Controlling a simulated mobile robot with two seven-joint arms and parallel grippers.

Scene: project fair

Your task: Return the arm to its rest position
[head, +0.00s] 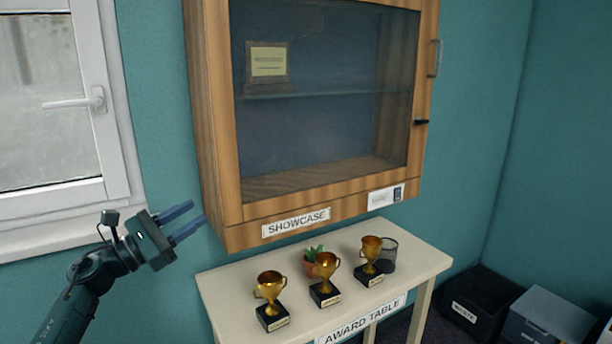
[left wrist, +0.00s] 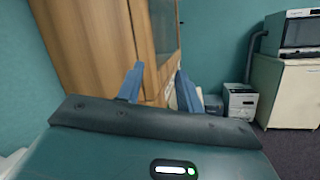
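My left gripper (head: 190,221) is raised beside the lower left corner of the showcase, apart from it as far as I can tell. Its two blue fingers are spread with nothing between them. In the left wrist view the fingers (left wrist: 158,86) also stand apart and empty, with the wooden side of the showcase (left wrist: 92,45) beyond them. The showcase (head: 325,90) hangs on the wall with its glass door shut. A plaque stands on its shelf. My right gripper is in neither view.
The award table (head: 235,292) stands below the showcase. It bears three gold trophies (head: 272,292), a potted plant (head: 318,262) and a dark mesh cup (head: 388,255). A window (head: 50,110) is at left. Dark bins (head: 480,300) stand on the floor at right.

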